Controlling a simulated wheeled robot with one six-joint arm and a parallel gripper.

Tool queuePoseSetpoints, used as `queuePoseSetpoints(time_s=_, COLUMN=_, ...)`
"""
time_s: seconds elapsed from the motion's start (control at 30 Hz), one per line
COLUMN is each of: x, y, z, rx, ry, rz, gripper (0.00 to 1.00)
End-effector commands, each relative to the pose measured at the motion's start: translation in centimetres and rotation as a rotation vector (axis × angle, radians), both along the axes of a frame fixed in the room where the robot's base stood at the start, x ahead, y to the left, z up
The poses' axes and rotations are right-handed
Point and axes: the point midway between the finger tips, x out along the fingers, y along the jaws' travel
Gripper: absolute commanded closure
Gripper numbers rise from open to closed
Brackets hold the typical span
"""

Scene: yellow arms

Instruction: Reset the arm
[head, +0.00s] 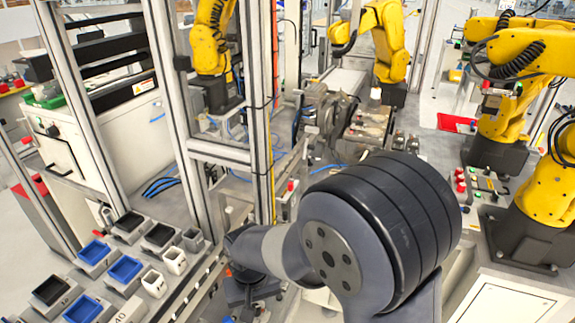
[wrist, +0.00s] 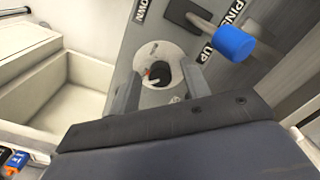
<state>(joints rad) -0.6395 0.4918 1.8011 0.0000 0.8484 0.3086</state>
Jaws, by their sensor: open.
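In the wrist view my gripper (wrist: 160,72) is open, its two grey fingers apart with nothing held between them.
The panel carries labels, one reading UP (wrist: 207,52). A pale open bin (wrist: 75,95) lies to its left. In the head view, several yellow arms (head: 545,190) stand at the right and back, a metal frame post (head: 175,80) rises left of my arm, and blue trays (head: 125,268) sit lower left.

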Motion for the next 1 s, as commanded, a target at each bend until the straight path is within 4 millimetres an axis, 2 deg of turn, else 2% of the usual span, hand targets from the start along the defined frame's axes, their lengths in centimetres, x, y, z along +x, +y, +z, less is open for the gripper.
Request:
queuePoseSetpoints(time_s=0.2, x=0.0, y=0.0, z=0.0, rx=-0.001, ry=0.001, rz=-0.142, gripper=0.55)
queuePoseSetpoints(time_s=0.3, x=0.1, y=0.1, z=1.2, rx=0.002, ry=-0.002, rz=-0.139, gripper=0.55)
queuePoseSetpoints(time_s=0.47, x=0.0, y=0.0, z=2.0, rx=0.000, ry=-0.001, rz=-0.137, gripper=0.55)
queuePoseSetpoints(time_s=1.0, x=-0.2, y=-0.6, z=2.1, rx=-0.003, ry=0.004, rz=-0.143, gripper=0.55)
